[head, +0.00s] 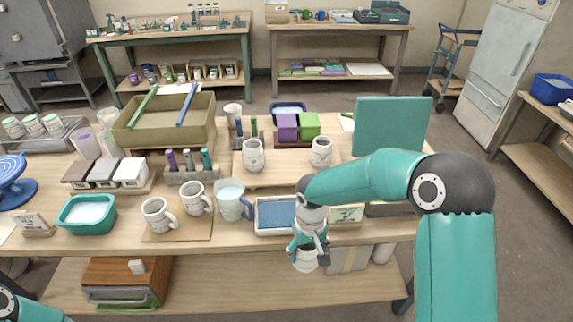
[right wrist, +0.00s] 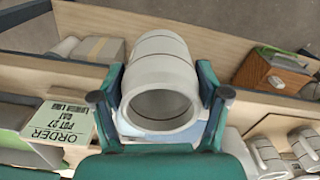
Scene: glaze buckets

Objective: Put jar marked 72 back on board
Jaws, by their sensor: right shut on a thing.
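My right gripper (head: 310,250) is shut on a white jar (head: 305,259), held in front of the table's near edge, above the lower shelf. In the right wrist view the jar (right wrist: 160,82) sits between both fingers (right wrist: 160,105), its open mouth showing; no number is readable on it. A pale wooden board (head: 285,174) lies mid-table behind the gripper. Two similar white jars, a left one (head: 253,157) and a right one (head: 321,153), stand on it with clear space between them; their marks are too small to read. My left gripper is out of view.
A blue-lined tray (head: 275,215), a jug (head: 231,201) and two mugs (head: 158,215) line the front. A teal panel (head: 390,126) stands at the right. An order card (right wrist: 62,121) shows in the right wrist view.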

